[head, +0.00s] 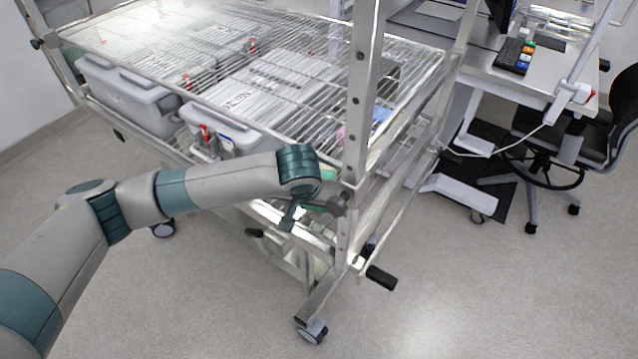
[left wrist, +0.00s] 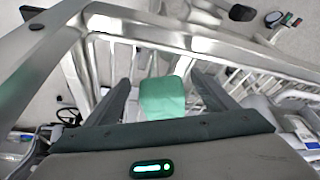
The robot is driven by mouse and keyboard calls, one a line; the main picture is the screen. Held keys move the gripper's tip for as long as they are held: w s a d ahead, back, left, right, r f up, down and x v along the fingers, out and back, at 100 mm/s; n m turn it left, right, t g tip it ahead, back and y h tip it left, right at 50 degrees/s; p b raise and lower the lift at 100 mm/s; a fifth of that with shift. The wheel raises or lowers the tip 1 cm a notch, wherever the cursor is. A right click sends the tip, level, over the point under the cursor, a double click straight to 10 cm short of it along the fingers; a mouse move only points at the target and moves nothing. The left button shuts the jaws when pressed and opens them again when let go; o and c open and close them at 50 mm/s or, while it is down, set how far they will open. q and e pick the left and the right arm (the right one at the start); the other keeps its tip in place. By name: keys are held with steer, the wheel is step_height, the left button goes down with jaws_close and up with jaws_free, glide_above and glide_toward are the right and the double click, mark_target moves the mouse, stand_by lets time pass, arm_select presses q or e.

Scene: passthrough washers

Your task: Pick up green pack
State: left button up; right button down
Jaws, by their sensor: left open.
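In the left wrist view a green pack (left wrist: 162,98) lies between the two fingers of my left gripper (left wrist: 160,80). The fingers stand apart, with a visible gap on each side of the pack. In the head view my left gripper (head: 314,208) is at the front right corner of the metal rack, beside the upright post. Small green bits show around it there, mostly hidden by my wrist; I cannot tell which is the pack. My right gripper is in neither view.
The wire rack (head: 150,40) holds grey bins (head: 130,95) under its top shelf. Its upright post (head: 362,100) and side rails stand close to my left gripper. A desk (head: 500,62) and a black chair (head: 560,140) are at the right. The floor in front is clear.

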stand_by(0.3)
arm_select(q)
steer(key=c, duration=1.4)
steer(key=shift+r, duration=0.1)
steer(key=shift+c, duration=0.2)
